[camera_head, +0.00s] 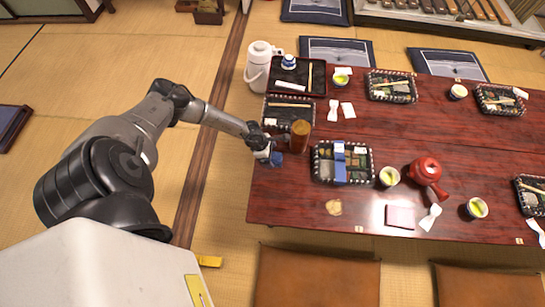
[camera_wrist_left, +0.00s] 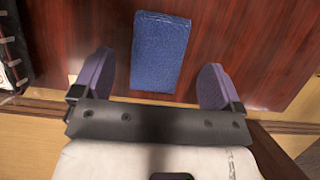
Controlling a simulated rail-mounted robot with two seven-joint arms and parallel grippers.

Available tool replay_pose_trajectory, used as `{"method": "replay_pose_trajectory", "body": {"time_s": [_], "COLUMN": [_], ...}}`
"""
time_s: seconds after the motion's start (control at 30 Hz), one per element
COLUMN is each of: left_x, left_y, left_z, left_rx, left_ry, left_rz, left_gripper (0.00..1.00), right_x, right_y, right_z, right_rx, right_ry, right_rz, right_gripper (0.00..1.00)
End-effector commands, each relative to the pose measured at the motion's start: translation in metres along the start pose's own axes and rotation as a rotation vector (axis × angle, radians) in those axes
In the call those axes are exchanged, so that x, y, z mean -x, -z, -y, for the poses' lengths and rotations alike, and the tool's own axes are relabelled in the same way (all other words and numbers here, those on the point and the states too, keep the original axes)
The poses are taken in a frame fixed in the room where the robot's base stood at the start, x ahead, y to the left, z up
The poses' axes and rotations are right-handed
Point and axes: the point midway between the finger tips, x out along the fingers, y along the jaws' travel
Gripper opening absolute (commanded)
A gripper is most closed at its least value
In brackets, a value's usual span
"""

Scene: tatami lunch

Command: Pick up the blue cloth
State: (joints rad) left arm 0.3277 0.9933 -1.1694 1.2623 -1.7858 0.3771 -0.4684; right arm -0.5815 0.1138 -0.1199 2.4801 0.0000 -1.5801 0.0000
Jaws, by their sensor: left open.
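The blue cloth (camera_wrist_left: 160,48) is a folded, textured rectangle lying on the red-brown wooden table. In the left wrist view it lies ahead of and between the spread fingers of my left gripper (camera_wrist_left: 157,68). The fingers are apart from it in that picture, with nothing held. In the head view my left gripper (camera_head: 268,156) is over the table's left edge. Blue shows at its tip, and I cannot tell there how much is cloth and how much is finger. My right gripper is not in view.
A brown cylindrical cup (camera_head: 299,137) stands close behind my left gripper. A lunch box (camera_head: 318,178) with a blue band lies to its right. A white pot (camera_head: 258,68) stands at the back left. The table's front left corner is mostly clear.

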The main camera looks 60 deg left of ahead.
Motion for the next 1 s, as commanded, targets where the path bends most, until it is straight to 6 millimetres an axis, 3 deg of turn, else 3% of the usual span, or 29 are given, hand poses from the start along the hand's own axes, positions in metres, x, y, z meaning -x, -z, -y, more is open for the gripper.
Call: {"method": "replay_pose_trajectory", "body": {"time_s": [0.03,0.2,0.47,1.0], "left_x": [-0.012,-0.029,-0.03,-0.03], "left_y": [0.003,0.002,0.001,0.001], "left_z": [0.0,-0.001,-0.001,0.0], "left_rx": [0.0,0.001,0.001,0.001], "left_ry": [0.0,0.0,0.0,0.0], "left_rz": [0.0,0.0,-0.001,-0.001], "left_gripper": [0.92,0.92,0.92,0.42], "right_x": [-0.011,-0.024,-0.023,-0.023], "right_y": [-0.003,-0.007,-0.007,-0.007], "right_z": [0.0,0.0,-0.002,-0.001], "right_rx": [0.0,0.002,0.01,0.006], "right_ry": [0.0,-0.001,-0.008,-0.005], "right_rz": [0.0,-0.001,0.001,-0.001], "right_gripper": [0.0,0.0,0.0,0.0]}}
